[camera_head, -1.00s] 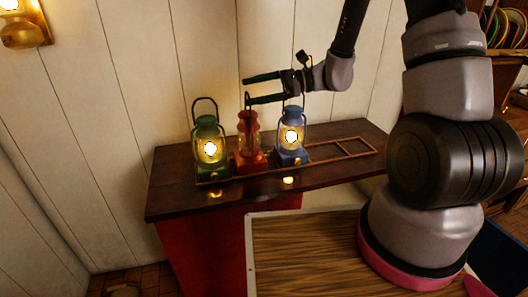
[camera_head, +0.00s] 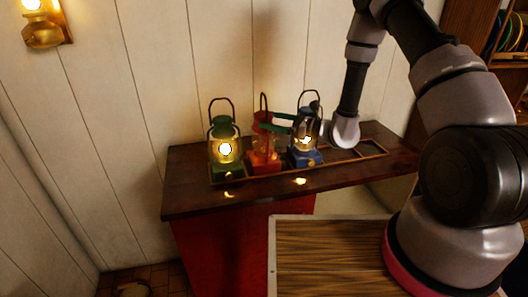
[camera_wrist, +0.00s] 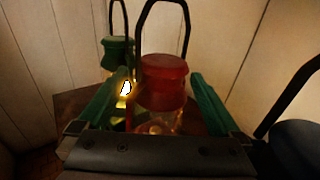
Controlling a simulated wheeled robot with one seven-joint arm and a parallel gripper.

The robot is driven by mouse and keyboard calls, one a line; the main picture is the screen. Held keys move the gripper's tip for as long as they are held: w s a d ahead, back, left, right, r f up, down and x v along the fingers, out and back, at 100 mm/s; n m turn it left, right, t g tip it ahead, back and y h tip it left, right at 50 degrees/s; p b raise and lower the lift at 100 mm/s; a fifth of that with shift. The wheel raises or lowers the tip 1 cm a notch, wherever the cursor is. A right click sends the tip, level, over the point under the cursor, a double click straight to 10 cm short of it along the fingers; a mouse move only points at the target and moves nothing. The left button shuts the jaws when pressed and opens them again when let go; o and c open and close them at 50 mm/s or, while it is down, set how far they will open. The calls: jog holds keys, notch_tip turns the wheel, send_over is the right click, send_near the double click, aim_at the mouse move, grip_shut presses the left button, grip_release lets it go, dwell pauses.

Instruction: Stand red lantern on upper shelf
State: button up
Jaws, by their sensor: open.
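The red lantern (camera_head: 264,153) stands upright on a dark wooden counter, between a green lantern (camera_head: 225,148) on the left and a blue lantern (camera_head: 306,155) on the right. In the wrist view the red lantern's cap (camera_wrist: 163,80) lies between the two green fingers of my gripper (camera_wrist: 158,108), with a gap visible on the left side. My gripper (camera_head: 268,122) is open at the height of the red lantern's upper body, reaching in from the right past the blue lantern. The gripper partly hides the blue lantern's top. I cannot make out the upper shelf.
The lanterns stand in a low wooden rack (camera_head: 352,153) whose right part is empty. The green lantern (camera_wrist: 117,52) is close beyond my left finger. A white plank wall (camera_head: 150,80) rises behind the counter (camera_head: 185,191). A brass wall lamp (camera_head: 43,30) hangs upper left.

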aim_at(255, 114)
jog(key=shift+r+x, duration=0.15)
jog(key=shift+x, duration=1.55)
jog(key=shift+r+x, duration=0.15)
jog(key=shift+x, duration=1.6)
jog(key=shift+w+d, duration=0.1)
jog(key=shift+w, duration=0.05)
grip_shut()
